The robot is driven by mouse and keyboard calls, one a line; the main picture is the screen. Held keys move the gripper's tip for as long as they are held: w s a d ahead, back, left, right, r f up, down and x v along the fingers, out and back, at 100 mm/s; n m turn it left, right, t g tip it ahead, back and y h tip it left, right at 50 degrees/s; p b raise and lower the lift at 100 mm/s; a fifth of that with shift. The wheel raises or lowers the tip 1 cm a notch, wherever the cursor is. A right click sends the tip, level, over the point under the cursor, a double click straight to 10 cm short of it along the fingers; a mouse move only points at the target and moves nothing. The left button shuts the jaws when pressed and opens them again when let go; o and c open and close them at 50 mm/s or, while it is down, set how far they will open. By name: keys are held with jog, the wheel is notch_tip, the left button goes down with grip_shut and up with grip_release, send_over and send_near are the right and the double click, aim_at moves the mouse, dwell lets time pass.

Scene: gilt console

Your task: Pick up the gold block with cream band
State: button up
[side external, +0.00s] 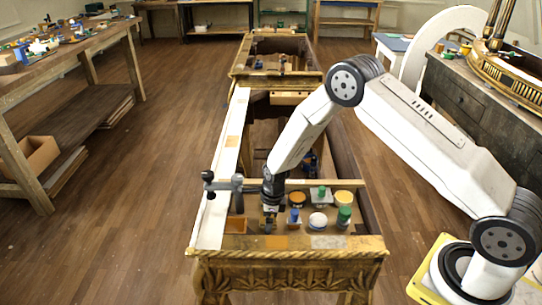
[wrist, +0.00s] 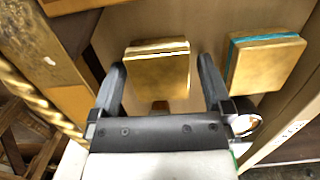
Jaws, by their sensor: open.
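The gold block with a cream band (wrist: 160,74) shows in the wrist view, its pale band running along the far edge. My gripper (wrist: 162,65) is open, with one dark finger on each side of this block. The block lies between the fingers in the picture; I cannot tell how far below them it is, and I see no clear contact. In the side external view my gripper (side external: 269,223) points down at the front left of the gilt console's top. I cannot make out the block there.
A gold block with a teal band (wrist: 264,66) lies to the right in the wrist view. In the side external view, several small items, including a green-topped one (side external: 344,215) and a white round one (side external: 317,221), stand right of my gripper. The console's carved gilt edge (side external: 288,252) is in front.

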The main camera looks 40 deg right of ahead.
dwell(0.3)
jog(key=c, duration=1.2)
jog(key=shift+o, duration=0.2)
jog(key=shift+r, duration=0.15)
jog(key=shift+r, duration=0.45)
jog(key=s+r, duration=1.1)
jog(key=s, duration=0.3)
jog(key=shift+d+r, duration=0.25)
jog(key=shift+r, duration=0.15)
jog(key=shift+w, duration=0.15)
